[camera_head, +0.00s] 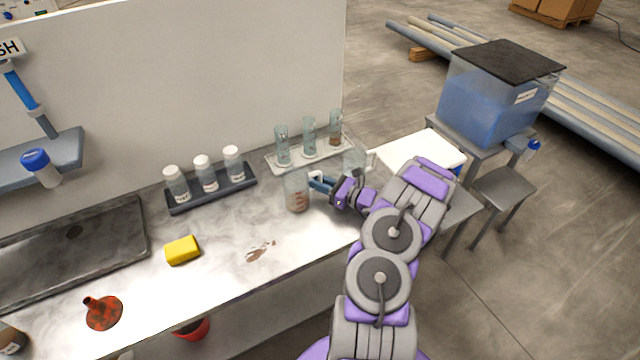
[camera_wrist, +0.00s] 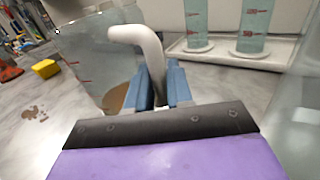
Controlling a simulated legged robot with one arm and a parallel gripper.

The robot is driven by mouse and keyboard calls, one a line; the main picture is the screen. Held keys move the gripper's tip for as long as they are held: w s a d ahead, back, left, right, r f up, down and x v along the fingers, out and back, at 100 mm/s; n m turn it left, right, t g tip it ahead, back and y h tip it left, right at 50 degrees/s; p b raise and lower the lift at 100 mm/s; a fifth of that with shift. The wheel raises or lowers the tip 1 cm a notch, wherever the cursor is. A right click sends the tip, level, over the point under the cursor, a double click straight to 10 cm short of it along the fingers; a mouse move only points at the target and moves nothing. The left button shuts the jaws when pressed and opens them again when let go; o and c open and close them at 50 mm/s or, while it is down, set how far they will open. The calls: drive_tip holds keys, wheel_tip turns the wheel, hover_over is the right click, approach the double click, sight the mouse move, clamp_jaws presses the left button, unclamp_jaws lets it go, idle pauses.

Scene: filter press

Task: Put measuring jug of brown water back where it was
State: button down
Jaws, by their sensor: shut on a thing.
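The measuring jug of brown water (camera_head: 297,192) is a clear jug with red marks, with brown water low inside. It appears upright, at or just above the grey worktop (camera_head: 225,240); I cannot tell whether it touches. My gripper (camera_head: 322,184) comes from the right and is shut on the jug's white handle. In the wrist view the blue fingers (camera_wrist: 160,88) close around the handle (camera_wrist: 145,45), with the jug (camera_wrist: 98,50) to their left. A second clear vessel (camera_head: 354,161) stands just behind my gripper.
A white tray (camera_head: 318,160) with several glass cylinders is behind the jug. A dark rack (camera_head: 212,190) holds three white-capped bottles. A yellow sponge (camera_head: 182,250), a brown spill (camera_head: 260,251) and a rusty-red funnel (camera_head: 103,312) lie to the left. The front worktop is mostly clear.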

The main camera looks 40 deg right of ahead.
drive_tip(key=c, duration=1)
unclamp_jaws()
drive_tip(key=p+v, duration=0.2)
drive_tip(key=v, duration=0.9)
drive_tip(key=shift+s+d, duration=0.1)
drive_tip(key=shift+s, duration=0.45)
drive_tip(key=shift+s, duration=0.1)
